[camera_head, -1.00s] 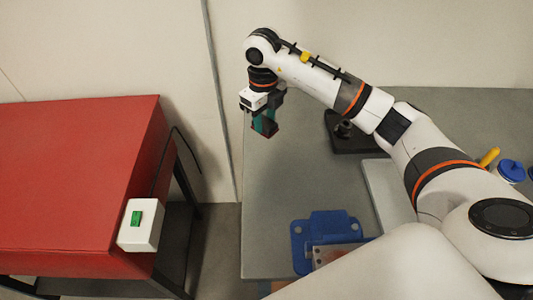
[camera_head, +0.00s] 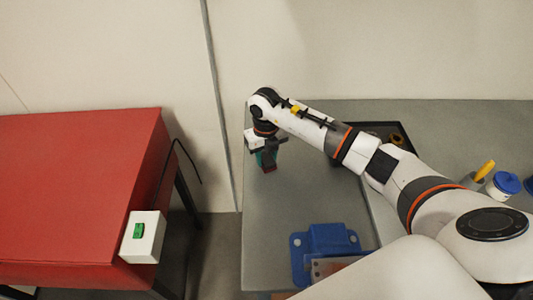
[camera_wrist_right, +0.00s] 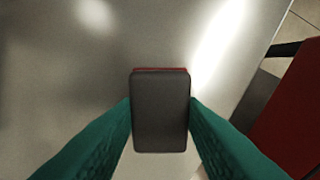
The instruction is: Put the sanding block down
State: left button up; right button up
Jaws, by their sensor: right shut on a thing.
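The sanding block (camera_wrist_right: 161,112) is a dark grey block with a red layer on its far side. In the right wrist view it sits between the two green fingers of my right gripper (camera_wrist_right: 160,118), which is shut on it. In the head view my right gripper (camera_head: 266,160) points down over the left part of the grey workbench (camera_head: 285,212), and the block's reddish end (camera_head: 268,169) shows below the fingers. I cannot tell whether the block touches the bench top. My left gripper is not in view.
A blue fixture (camera_head: 325,243) stands at the bench's front. A dark tray (camera_head: 388,131) lies behind my right arm; a blue-lidded jar (camera_head: 503,186) and a yellow-handled tool (camera_head: 485,171) are at right. A red table (camera_head: 75,190) with a white switch box (camera_head: 143,238) stands left, across a gap.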

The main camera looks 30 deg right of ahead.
aim_at(266, 158)
jog(key=shift+f, duration=0.15)
jog(key=shift+f, duration=0.1)
jog(key=o, duration=1.2)
jog(key=shift+r, duration=0.25)
jog(key=shift+w+r, duration=0.1)
jog(key=shift+r, duration=0.15)
notch_tip(266, 158, up, 11)
jog(key=b, duration=0.3)
jog(key=shift+r, duration=0.2)
jog(key=shift+a+f, duration=0.1)
jog(key=shift+a, duration=0.05)
